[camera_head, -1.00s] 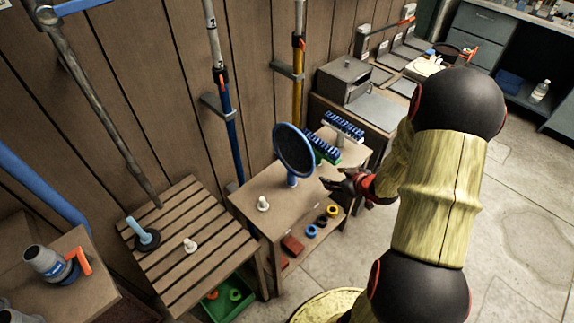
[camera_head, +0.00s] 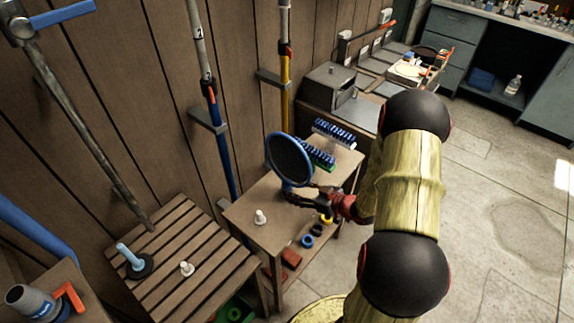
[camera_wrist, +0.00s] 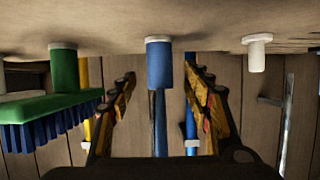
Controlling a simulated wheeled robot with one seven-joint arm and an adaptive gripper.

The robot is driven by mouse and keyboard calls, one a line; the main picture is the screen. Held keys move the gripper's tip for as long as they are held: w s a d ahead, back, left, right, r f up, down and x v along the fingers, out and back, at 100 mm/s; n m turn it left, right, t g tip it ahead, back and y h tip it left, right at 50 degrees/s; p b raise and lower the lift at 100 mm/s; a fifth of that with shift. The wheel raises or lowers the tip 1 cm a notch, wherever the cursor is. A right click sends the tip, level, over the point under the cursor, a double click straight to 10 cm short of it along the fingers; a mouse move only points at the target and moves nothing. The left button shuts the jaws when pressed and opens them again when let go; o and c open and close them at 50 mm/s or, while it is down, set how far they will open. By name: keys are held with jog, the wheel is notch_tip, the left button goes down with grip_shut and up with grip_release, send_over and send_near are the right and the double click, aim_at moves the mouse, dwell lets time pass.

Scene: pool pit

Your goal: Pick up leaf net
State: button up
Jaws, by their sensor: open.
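The leaf net (camera_head: 289,158) has a round dark mesh face in a blue rim and stands upright on the small wooden table (camera_head: 252,238). Its blue handle (camera_wrist: 159,66) shows in the middle of the wrist view, which looks upside down with the tabletop above. My gripper (camera_head: 302,194) is open beside the lower part of the net. In the wrist view its two fingers (camera_wrist: 160,80) lie to either side of the handle, with gaps. The head view partly hides the handle behind the fingers.
Blue-bristled brushes (camera_head: 318,153) stand just behind the net; the green-handled one (camera_wrist: 65,104) is close to a finger in the wrist view. A white peg (camera_head: 260,217) stands on the same table. A slatted table (camera_head: 190,255) is to the left. Poles lean on the wooden wall behind.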

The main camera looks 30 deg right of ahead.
aim_at(291, 189)
jog(key=b+x, duration=0.1)
jog(key=x, duration=0.1)
jog(key=b+x, duration=0.1)
jog(key=x, duration=0.1)
jog(key=shift+s+f, duration=0.15)
jog(key=shift+f, duration=0.1)
jog(key=shift+w+a, duration=0.15)
jog(key=shift+w, duration=0.3)
jog(key=shift+c, duration=0.2)
jog(key=c, duration=1.1)
grip_shut()
